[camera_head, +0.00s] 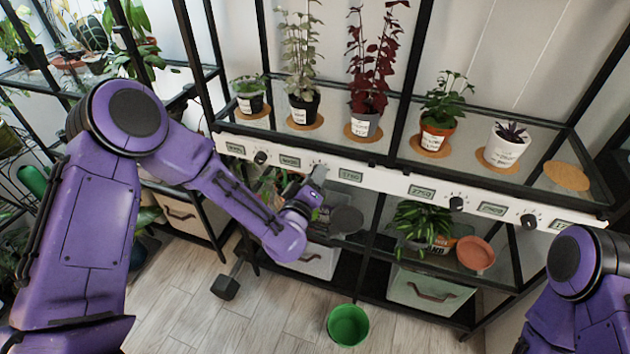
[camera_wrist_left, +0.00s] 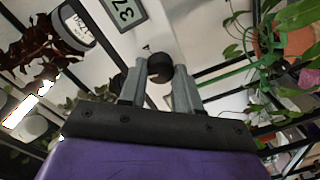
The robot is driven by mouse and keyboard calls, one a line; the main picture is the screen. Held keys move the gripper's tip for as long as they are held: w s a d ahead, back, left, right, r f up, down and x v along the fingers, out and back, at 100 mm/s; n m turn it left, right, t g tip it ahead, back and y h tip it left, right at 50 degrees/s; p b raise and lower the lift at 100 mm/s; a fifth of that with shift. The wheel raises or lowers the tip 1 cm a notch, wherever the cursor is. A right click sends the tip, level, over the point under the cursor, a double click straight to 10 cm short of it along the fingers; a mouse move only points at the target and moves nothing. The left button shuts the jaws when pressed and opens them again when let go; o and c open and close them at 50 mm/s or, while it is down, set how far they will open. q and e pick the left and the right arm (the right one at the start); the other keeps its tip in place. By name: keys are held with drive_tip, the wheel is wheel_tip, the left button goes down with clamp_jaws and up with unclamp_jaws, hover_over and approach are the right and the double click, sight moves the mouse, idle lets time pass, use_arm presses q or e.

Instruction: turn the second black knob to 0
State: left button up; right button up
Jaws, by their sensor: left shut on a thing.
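A long white panel (camera_head: 386,184) runs along the front of the plant shelf and carries several black knobs and small displays. My left gripper (camera_head: 318,174) is at the panel, at the second knob from the left, and hides most of that knob in the head view. In the left wrist view, the second black knob (camera_wrist_left: 160,68) sits between the two grey fingers, which are shut on it. Its pointer and scale cannot be read. The first black knob (camera_head: 261,157) is to the left, and two more knobs (camera_head: 456,203) (camera_head: 529,220) are to the right. My right gripper is out of view.
Potted plants stand on cork mats on the glass shelf above the panel, including a dark red one (camera_head: 368,75). Below are a leafy plant (camera_head: 424,222), a terracotta saucer (camera_head: 476,253) and storage boxes (camera_head: 432,288). A green pot (camera_head: 347,325) stands on the floor.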

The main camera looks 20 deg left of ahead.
use_arm(q)
drive_tip(key=shift+a+f+n+h+b, duration=0.1)
drive_tip(key=shift+n+h+b, duration=0.1)
drive_tip(key=shift+n+b, duration=2.15)
drive_tip(key=shift+d+f+n+h+b, duration=0.15)
drive_tip(key=shift+n+b, duration=0.95)
drive_tip(key=shift+n, duration=2.4)
drive_tip(key=shift+a+n+h+b, duration=0.2)
drive_tip(key=shift+n+b, duration=1.55)
drive_tip(key=shift+n, duration=1.2)
drive_tip(key=o, duration=1.1)
drive_tip(key=shift+r, duration=0.1)
drive_tip(key=shift+c, duration=0.2)
